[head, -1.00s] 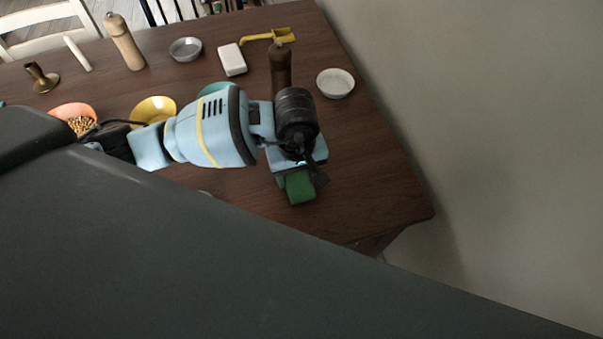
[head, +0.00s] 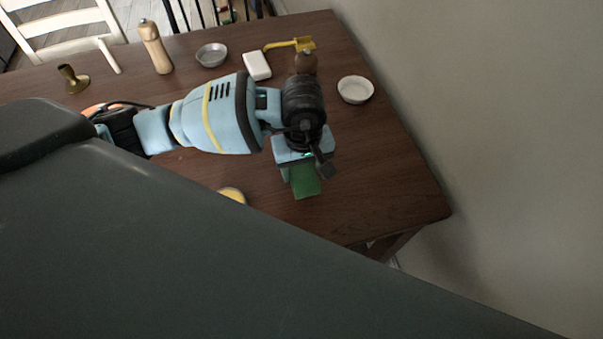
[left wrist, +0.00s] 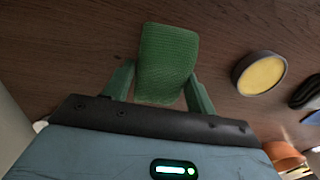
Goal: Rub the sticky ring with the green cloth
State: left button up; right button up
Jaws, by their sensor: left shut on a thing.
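The green cloth (head: 306,182) is a folded pad held over the right part of the brown table (head: 400,190). My left gripper (head: 300,167) is shut on it. In the left wrist view the cloth (left wrist: 167,60) sits between the two green fingers (left wrist: 163,82), with dark wood beyond. I cannot tell whether the cloth touches the table. No sticky ring can be made out in either view; the cloth and arm hide part of the tabletop. My right gripper is not in view.
A round dark-rimmed tin with yellow inside (left wrist: 262,75) lies beside the cloth. A white bowl (head: 355,90), white block (head: 257,66), metal dish (head: 211,55), wooden mill (head: 155,47) and brass holder (head: 73,79) stand farther back. The table's right corner is bare.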

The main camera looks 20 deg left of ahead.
pick_arm(q)
jog(key=shift+a+r+p, duration=0.1)
jog(key=shift+r+p, duration=0.6)
jog(key=shift+r, duration=1.15)
